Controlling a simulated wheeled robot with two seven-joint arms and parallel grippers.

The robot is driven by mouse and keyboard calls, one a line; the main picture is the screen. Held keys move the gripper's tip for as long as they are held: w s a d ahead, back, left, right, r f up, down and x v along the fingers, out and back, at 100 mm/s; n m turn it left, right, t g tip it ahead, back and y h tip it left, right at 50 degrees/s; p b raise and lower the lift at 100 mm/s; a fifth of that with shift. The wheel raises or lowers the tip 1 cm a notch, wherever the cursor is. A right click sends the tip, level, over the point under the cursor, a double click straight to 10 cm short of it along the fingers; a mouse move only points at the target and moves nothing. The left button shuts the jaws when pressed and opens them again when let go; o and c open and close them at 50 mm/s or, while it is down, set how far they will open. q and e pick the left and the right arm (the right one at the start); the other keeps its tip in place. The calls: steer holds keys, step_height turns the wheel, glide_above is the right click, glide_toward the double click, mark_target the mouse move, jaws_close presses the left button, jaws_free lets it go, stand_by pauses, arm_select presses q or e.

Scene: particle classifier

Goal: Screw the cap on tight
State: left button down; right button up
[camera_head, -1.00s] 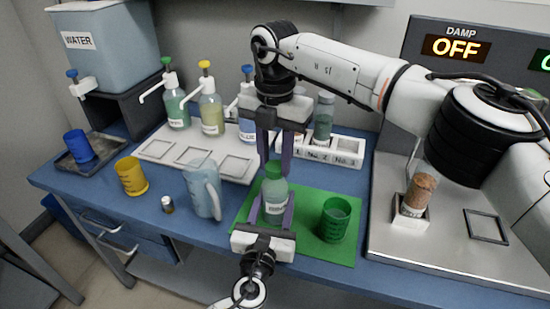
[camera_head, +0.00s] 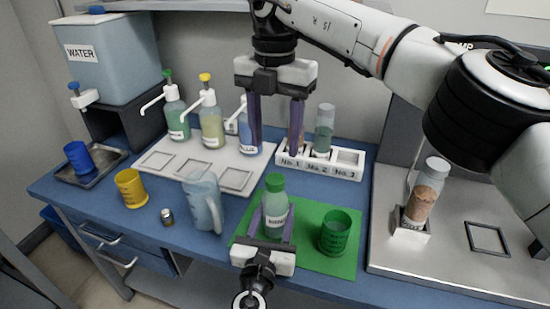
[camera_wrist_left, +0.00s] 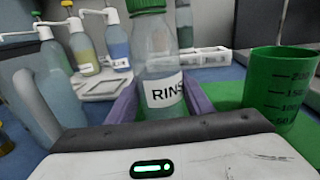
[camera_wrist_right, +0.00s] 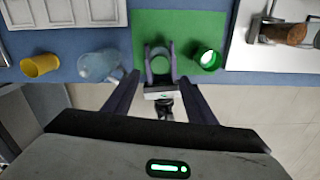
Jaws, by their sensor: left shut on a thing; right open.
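The rinse bottle (camera_head: 275,222) is clear with greenish liquid and stands upright on the green mat (camera_head: 318,262). Its green cap (camera_head: 275,182) sits on its neck; how tight it is cannot be told. My left gripper (camera_head: 270,225) is shut around the bottle's body from the front. In the left wrist view the bottle (camera_wrist_left: 163,70) stands between the purple fingers, its label reading RINS.
A green beaker (camera_head: 335,233) stands right of the bottle on the mat. Pump bottles (camera_head: 211,125) and a numbered rack (camera_head: 340,170) stand behind. A cork-coloured-filled jar (camera_head: 425,193) is at right.

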steer(key=shift+r, duration=1.6)
arm_select(q)
steer(key=c, duration=0.8)
jaws_free()
steer(key=v, duration=1)
steer(key=shift+s, duration=0.2)
steer(key=shift+s+f, duration=0.1)
arm_select(e)
steer(key=shift+s+f, duration=0.1)
